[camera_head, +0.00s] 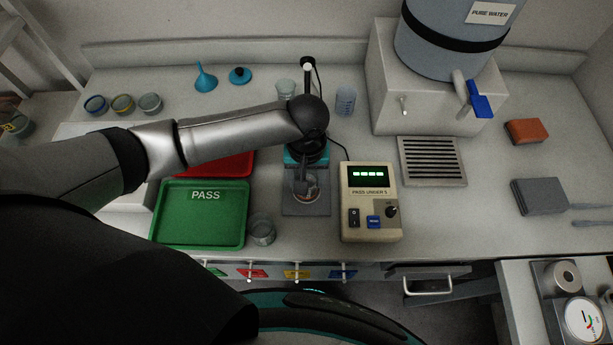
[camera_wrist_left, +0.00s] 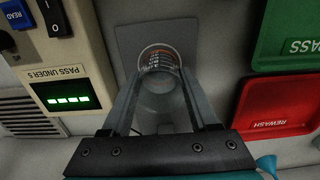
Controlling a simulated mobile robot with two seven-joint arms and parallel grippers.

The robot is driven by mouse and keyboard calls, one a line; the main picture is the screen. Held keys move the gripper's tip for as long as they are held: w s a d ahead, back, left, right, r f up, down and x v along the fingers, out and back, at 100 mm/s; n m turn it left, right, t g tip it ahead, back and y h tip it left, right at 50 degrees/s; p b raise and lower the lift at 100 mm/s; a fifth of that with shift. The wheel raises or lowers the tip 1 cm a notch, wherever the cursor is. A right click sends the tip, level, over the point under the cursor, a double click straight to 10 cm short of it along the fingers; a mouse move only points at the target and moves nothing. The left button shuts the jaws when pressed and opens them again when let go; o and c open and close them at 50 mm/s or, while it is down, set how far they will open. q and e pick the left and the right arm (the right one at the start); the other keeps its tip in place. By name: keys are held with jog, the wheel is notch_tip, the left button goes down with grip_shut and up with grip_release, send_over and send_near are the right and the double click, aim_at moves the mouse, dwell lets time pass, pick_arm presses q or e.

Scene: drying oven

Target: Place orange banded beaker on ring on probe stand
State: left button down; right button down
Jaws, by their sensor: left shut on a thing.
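My left gripper (camera_head: 305,178) is shut on a clear glass beaker (camera_head: 306,192) above the grey base plate (camera_head: 292,209) of the probe stand. In the left wrist view the beaker (camera_wrist_left: 160,98) sits between the two fingers of the gripper (camera_wrist_left: 161,80). Faint orange-red marks show near its far end, over the grey plate (camera_wrist_left: 130,35). The stand's upright rod (camera_head: 308,78) rises behind my arm. My arm hides much of the stand. I cannot tell whether the beaker touches the ring or the plate. My right gripper is not in view.
A beige meter (camera_head: 371,215) stands close right of the plate. A green PASS tray (camera_head: 190,225), a red REWASH tray (camera_head: 235,164) and another clear beaker (camera_head: 261,230) are to the left. Banded beakers (camera_head: 122,104) stand at back left.

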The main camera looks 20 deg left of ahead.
pick_arm(q)
jog(key=shift+c, duration=0.8)
grip_release()
jog(key=shift+f, duration=0.1)
notch_tip(320, 180, up, 12)
jog(key=p, duration=0.2)
